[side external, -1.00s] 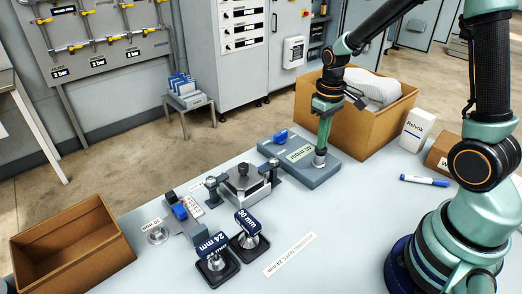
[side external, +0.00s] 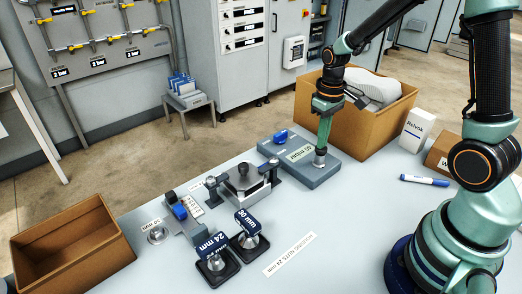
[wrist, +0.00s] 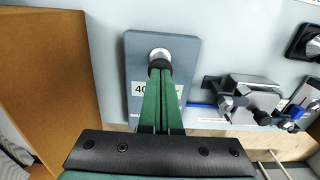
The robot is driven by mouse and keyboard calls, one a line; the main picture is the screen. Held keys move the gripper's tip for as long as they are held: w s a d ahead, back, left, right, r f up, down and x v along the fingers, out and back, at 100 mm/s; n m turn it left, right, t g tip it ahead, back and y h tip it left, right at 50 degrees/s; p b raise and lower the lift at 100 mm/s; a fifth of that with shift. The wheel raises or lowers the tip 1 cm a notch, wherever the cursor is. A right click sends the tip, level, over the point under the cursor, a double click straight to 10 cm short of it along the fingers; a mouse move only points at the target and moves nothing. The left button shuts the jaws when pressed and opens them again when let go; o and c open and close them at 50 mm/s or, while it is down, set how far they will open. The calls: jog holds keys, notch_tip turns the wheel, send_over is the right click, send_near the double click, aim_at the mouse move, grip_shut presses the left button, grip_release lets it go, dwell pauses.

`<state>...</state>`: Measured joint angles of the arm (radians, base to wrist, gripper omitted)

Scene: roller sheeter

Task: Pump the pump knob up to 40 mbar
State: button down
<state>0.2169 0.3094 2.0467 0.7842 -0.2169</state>
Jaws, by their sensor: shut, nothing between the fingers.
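The pump is a flat blue-grey block (side external: 318,174) on the table in the side view, and it also shows in the wrist view (wrist: 185,50). Its round silver pump knob (wrist: 159,54) is near one end. My gripper (side external: 320,150) is shut with nothing between its fingers and points down, its dark tips at the knob and partly covering it. Whether the tips press on the knob or just touch it, I cannot tell. The pump's display (wrist: 141,89) shows 40 at its left in the wrist view; my fingers hide the middle of it.
A cardboard box (side external: 345,122) with a white item stands close behind the pump. A blue knob (side external: 281,136) is at the pump's far end. The metal roller device (side external: 243,185) and several labelled parts stand to the left. A marker (side external: 425,180) lies to the right.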

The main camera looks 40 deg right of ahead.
jog(key=shift+r, duration=2.9)
jog(key=shift+r, duration=0.1)
jog(key=shift+a+r, duration=0.15)
jog(key=shift+r, duration=0.1)
jog(key=s+a+r+t, duration=0.5)
jog(key=s+a+r, duration=0.2)
jog(key=r, duration=0.2)
jog(key=shift+s+a+r+t, duration=0.2)
jog(key=shift+s+a+t, duration=0.1)
jog(key=shift+s+a, duration=0.1)
